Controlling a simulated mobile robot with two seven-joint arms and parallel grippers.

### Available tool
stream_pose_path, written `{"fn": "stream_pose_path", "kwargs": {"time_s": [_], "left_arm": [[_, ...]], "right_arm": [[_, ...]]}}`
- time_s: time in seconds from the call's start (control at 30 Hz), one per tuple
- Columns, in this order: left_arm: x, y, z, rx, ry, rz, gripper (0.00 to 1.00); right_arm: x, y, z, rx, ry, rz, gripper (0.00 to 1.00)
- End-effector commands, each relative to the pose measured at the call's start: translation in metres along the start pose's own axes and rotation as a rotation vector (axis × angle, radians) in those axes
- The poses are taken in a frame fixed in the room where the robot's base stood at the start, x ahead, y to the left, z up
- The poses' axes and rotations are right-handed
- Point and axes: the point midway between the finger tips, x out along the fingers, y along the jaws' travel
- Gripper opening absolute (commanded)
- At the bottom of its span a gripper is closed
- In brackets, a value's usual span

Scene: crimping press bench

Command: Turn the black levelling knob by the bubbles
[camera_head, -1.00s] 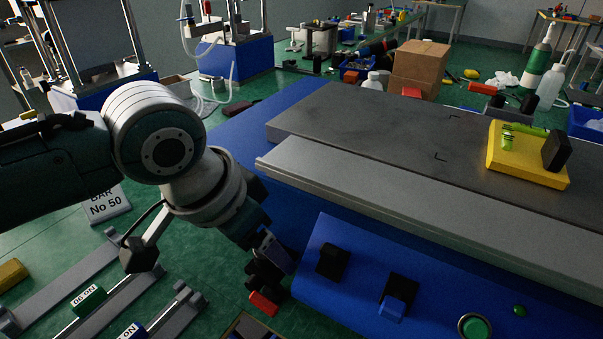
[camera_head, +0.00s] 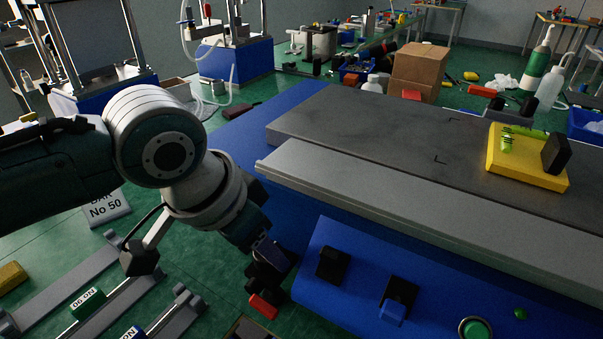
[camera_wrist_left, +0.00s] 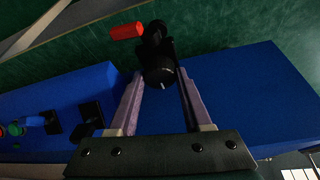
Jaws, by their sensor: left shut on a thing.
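The black levelling knob (camera_wrist_left: 158,72), with a white mark on its face, sits between the two fingers of my left gripper (camera_wrist_left: 160,88) in the left wrist view. The gripper is shut on it. In the head view my left gripper (camera_head: 268,255) is at the left end of the blue press base, and the knob is largely hidden among dark parts there. A yellow level block (camera_head: 502,170) with green bubble vials (camera_head: 506,143) and a black block on it lies on the grey plate at the right. The exact bubble positions are too small to read. My right gripper is not in view.
A red-ended part (camera_head: 263,306) sits just below the gripper; its red end also shows in the left wrist view (camera_wrist_left: 127,31). The blue control panel (camera_head: 340,300) with black switches and a green button is close on the right. The grey plate (camera_head: 350,125) is mostly clear.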

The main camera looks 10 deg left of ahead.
Motion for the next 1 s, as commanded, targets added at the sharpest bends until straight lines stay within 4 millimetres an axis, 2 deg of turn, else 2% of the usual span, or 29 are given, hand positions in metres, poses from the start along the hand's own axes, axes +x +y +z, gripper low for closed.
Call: {"fn": "stream_pose_path", "kwargs": {"time_s": [0.37, 0.7, 1.0], "left_arm": [[-0.003, 0.001, -0.001, -0.058, -0.001, -0.023, 0.0], [-0.004, 0.004, -0.001, -0.288, -0.004, -0.115, 0.0], [-0.001, 0.005, -0.002, -0.516, -0.002, -0.209, 0.0]], "right_arm": [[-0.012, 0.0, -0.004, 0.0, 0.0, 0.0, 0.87], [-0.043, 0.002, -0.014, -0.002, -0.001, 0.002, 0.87], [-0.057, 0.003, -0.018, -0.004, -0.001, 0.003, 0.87]]}}
